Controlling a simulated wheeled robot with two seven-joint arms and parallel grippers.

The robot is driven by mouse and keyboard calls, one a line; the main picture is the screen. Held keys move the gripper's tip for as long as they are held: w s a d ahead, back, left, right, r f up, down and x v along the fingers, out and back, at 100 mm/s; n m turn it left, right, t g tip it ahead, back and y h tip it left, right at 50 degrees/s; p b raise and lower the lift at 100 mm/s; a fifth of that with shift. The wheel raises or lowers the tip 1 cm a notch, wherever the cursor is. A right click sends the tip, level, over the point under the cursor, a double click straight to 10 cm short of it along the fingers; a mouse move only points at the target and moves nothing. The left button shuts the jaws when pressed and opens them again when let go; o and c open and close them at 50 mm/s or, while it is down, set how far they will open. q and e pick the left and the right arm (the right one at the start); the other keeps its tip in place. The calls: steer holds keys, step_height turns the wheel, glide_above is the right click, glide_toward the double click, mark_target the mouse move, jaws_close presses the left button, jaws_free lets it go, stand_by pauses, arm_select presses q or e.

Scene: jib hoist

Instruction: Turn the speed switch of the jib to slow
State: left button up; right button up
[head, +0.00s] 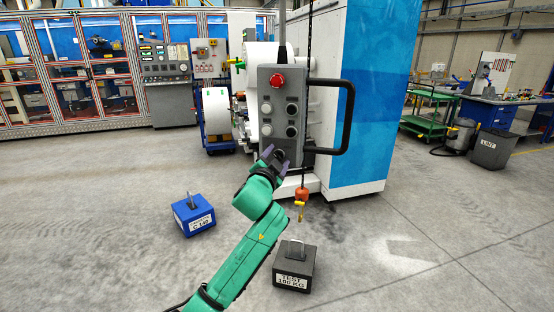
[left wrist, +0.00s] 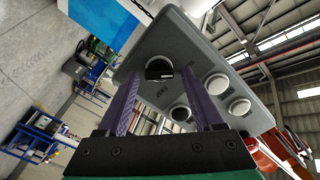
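The grey pendant box (head: 263,128) of the jib hangs at the centre of the head view, with a red button (head: 276,82) on top and white and black buttons below. My left gripper (head: 281,158) is at its lower end, in front of the panel. In the left wrist view a round dark knob (left wrist: 159,69), seemingly the speed switch, lies between the tips of my left gripper (left wrist: 160,82). The fingers are apart, with gaps visible beside the knob. Its setting cannot be read. My right gripper is out of view.
A black handle (head: 348,115) loops from the pendant's right side. The orange hook block (head: 302,194) hangs below it. A black test weight (head: 294,270) and a blue weight (head: 194,216) stand on the floor. A white and blue cabinet (head: 375,100) is behind.

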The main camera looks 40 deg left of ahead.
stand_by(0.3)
arm_select(q)
steer(key=shift+s+d+f, duration=0.1)
steer(key=shift+s+d, duration=0.05)
steer(key=shift+s, duration=0.1)
steer(key=b+v, duration=0.2)
steer(key=v, duration=1.2)
